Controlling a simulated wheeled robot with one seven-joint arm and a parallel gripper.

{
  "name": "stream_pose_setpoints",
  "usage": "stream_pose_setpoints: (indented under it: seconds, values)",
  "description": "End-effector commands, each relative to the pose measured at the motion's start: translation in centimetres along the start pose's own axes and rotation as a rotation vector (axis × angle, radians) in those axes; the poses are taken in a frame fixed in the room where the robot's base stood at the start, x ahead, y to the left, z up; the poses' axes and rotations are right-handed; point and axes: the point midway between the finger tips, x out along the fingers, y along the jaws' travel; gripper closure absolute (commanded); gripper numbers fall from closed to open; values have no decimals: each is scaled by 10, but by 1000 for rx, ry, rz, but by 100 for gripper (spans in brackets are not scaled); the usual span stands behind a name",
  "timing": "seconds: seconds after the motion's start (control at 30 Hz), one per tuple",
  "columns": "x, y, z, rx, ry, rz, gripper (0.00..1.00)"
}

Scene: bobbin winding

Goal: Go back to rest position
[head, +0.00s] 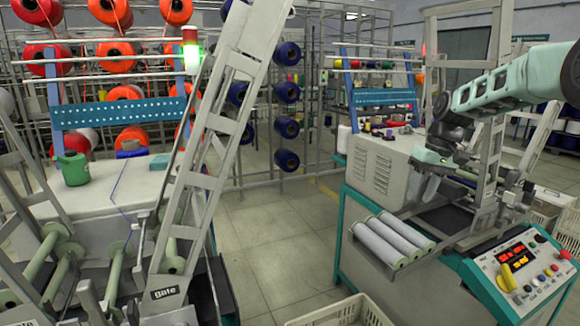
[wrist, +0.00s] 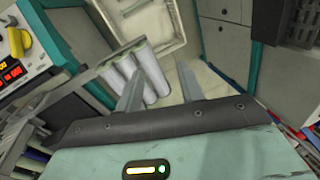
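My gripper (wrist: 160,86) is open in the wrist view, its two grey fingers apart with nothing between them. In the head view my pale green arm reaches in from the right, and its end hangs over the right-hand machine (head: 381,158). Several white bobbins (head: 392,240) lie side by side on that machine's front ledge, below and left of my gripper. They also show in the wrist view (wrist: 126,76), beyond the fingers and partly behind the left one. My fingertips in the head view are hard to tell from the machine parts behind them.
A control panel (head: 522,271) with red displays and a yellow knob is at the lower right. A white crate (head: 340,311) stands on the floor in front. A tilted grey frame (head: 216,130) rises on the left machine. The aisle floor (head: 270,225) between the machines is clear.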

Motion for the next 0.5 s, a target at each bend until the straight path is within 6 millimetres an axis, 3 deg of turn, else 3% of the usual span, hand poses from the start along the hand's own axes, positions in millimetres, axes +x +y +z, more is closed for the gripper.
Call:
stream_pose_setpoints:
  seconds: [0.03,0.2,0.37,0.5]
  values:
    - [-5,-35,8,-32,-8,3,62]
    - [-2,-129,48,-117,-27,18,62]
    - [2,-205,108,-202,-46,42,62]
    - [8,-255,175,-277,-58,72,62]
